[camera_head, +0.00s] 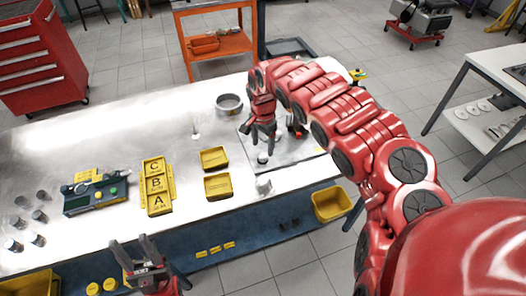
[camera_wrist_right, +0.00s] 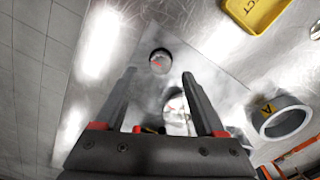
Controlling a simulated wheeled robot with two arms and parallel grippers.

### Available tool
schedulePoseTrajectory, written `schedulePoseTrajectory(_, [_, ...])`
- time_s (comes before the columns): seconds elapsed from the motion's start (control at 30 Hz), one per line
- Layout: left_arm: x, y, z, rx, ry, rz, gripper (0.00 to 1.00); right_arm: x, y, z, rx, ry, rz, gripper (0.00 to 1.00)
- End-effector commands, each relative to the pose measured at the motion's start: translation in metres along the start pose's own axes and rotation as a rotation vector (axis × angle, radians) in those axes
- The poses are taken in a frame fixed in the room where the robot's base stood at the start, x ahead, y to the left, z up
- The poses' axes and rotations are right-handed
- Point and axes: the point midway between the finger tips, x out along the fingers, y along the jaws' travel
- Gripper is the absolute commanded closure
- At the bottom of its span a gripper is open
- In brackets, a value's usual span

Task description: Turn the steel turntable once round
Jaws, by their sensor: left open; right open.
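I cannot tell for sure which piece is the steel turntable. A wide grey steel ring (camera_head: 229,103) stands on the bench, and it also shows at the right of the right wrist view (camera_wrist_right: 283,122), with a yellow mark. A small pale round piece (camera_head: 263,158) sits on a grey plate (camera_head: 292,155), just below my right gripper (camera_head: 261,138). That gripper (camera_wrist_right: 159,73) is open, pointing down, with a bright round piece (camera_wrist_right: 175,104) showing between its fingers. Its contact is unclear. My left gripper (camera_head: 130,241) is open and empty at the bench's front edge.
Yellow trays (camera_head: 215,158) and a lettered A-B-C rack (camera_head: 157,185) lie left of the plate. A short steel cylinder (camera_head: 264,186) stands in front of it. A green-and-dark device (camera_head: 95,193) and several small cylinders lie further left. A yellow bin (camera_head: 332,204) hangs at the front.

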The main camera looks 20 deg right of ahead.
Motion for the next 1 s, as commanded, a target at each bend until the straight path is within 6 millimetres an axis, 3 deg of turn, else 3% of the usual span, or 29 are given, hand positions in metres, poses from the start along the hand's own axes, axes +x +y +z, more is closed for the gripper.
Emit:
schedulePoseTrajectory(0.3, [0.011, -0.001, -0.002, 0.000, 0.000, 0.000, 0.50, 0.038, -0.001, 0.000, 0.001, -0.002, -0.003, 0.28])
schedulePoseTrajectory(0.73, [0.011, -0.001, -0.002, 0.000, 0.001, 0.000, 0.50, 0.048, 0.000, -0.001, 0.001, 0.001, -0.002, 0.28])
schedulePoseTrajectory(0.77, [0.011, -0.001, -0.002, 0.000, 0.001, 0.000, 0.50, 0.048, 0.000, -0.001, 0.001, 0.001, -0.002, 0.30])
schedulePoseTrajectory(1.0, [0.011, -0.001, -0.002, 0.000, 0.001, 0.000, 0.50, 0.048, 0.000, -0.001, 0.001, 0.001, -0.002, 0.73])
